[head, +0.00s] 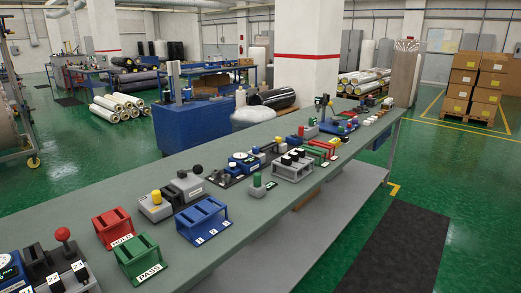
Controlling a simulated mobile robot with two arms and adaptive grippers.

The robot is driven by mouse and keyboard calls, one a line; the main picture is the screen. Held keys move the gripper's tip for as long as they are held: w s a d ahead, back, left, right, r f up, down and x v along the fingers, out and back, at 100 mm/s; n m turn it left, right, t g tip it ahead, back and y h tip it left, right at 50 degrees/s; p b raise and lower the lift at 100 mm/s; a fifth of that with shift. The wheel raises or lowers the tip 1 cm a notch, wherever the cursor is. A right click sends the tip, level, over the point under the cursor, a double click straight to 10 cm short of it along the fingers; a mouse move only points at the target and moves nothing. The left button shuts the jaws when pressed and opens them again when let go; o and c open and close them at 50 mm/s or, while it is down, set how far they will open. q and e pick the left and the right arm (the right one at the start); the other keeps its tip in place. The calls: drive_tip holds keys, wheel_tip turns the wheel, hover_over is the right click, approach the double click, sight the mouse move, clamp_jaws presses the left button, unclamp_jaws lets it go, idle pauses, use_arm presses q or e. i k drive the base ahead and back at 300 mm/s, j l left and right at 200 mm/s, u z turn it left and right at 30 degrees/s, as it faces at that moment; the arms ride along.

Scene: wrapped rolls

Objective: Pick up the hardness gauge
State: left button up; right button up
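No thing on the long grey-green workbench (120,191) can be read for certain as the hardness gauge. A blue device with a round white dial (239,157) stands near the bench's middle. A blue stand with a dark upright instrument (323,103) is toward the far end. All are too small or cropped to identify. Neither of my grippers is in view.
A red HOLD rack (115,225), green PASS rack (139,256) and blue numbered rack (204,219) stand on the near bench. A red-knobbed device (63,236) is at the left. Green floor and a dark mat (400,245) lie clear at right.

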sight(318, 101)
drive_tip(key=i+l, duration=0.3)
drive_tip(key=l, duration=0.2)
drive_tip(key=i+l, duration=0.3)
drive_tip(key=l, duration=0.2)
drive_tip(key=i+l, duration=0.35)
drive_tip(key=l, duration=0.15)
drive_tip(key=i+l, duration=0.3)
drive_tip(key=l, duration=0.2)
drive_tip(key=i+l, duration=0.3)
drive_tip(key=l, duration=0.2)
